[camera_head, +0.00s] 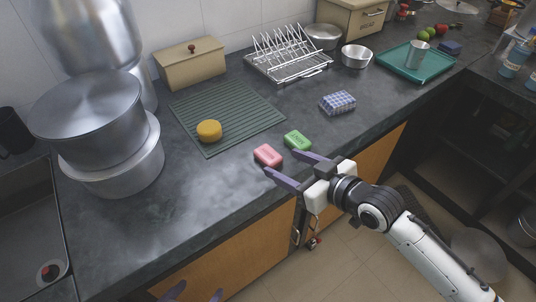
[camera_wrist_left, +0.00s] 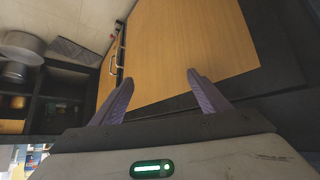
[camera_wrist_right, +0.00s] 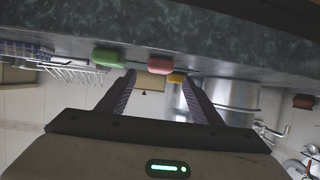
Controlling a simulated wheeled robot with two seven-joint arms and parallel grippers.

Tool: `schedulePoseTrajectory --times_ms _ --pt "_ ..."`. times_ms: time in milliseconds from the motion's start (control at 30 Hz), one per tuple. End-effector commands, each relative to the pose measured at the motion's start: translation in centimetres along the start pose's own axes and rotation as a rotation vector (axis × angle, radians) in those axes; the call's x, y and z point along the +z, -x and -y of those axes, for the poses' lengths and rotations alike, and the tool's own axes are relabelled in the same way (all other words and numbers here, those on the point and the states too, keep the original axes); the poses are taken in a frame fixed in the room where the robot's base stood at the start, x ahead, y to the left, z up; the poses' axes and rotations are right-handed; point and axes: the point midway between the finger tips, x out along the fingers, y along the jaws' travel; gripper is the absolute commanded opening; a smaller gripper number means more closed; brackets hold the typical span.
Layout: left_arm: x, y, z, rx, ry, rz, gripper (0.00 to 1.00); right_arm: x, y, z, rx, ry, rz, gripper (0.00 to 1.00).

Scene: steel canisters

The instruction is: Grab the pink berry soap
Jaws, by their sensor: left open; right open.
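The pink berry soap (camera_head: 268,155) lies on the dark countertop near its front edge, beside a green soap (camera_head: 298,140). My right gripper (camera_head: 281,162) is open, with its fingertips at the counter edge just in front of the two soaps. In the right wrist view, which is upside down, the pink soap (camera_wrist_right: 160,66) shows between the open fingers (camera_wrist_right: 159,79), beyond their tips. The green soap (camera_wrist_right: 108,58) is left of it. My left gripper (camera_head: 198,294) is open and empty at the bottom of the head view; its wrist view shows its fingers (camera_wrist_left: 159,80) before wooden cabinet fronts.
A yellow round item (camera_head: 209,130) sits on a green ribbed mat (camera_head: 240,113). A checkered block (camera_head: 338,102) lies behind the green soap. Large steel pots (camera_head: 110,165) stand at left. A dish rack (camera_head: 290,65) is at the back. Countertop left of the pink soap is clear.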

Motion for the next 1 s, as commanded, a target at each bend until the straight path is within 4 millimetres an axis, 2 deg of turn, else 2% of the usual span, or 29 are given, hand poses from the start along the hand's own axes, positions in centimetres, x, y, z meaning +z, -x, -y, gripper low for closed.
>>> schedulePoseTrajectory --times_ms 33,267,533,833,867,1000 --pt "0.0 -0.1 0.0 0.001 -0.001 -0.001 0.69 -0.1 -0.8 0.0 0.001 0.000 -0.002 0.59" --pt "0.1 -0.1 -0.2 0.004 -0.001 0.003 0.69 -0.1 -2.5 0.0 0.001 0.000 0.000 0.59" --pt "0.6 0.0 -0.3 0.005 -0.001 0.012 0.69 -0.2 -6.3 -0.1 0.001 0.001 0.000 0.59" --pt "0.7 0.0 -0.4 0.006 0.000 0.014 0.69 -0.1 -6.8 -0.1 0.002 0.002 0.000 0.59" --pt "0.7 0.0 -0.4 0.006 0.000 0.014 0.69 -0.1 -6.8 -0.1 0.002 0.002 0.000 0.58" --pt "0.7 0.1 -0.4 0.006 0.000 0.014 0.69 -0.1 -6.8 -0.1 0.002 0.002 0.000 0.34"
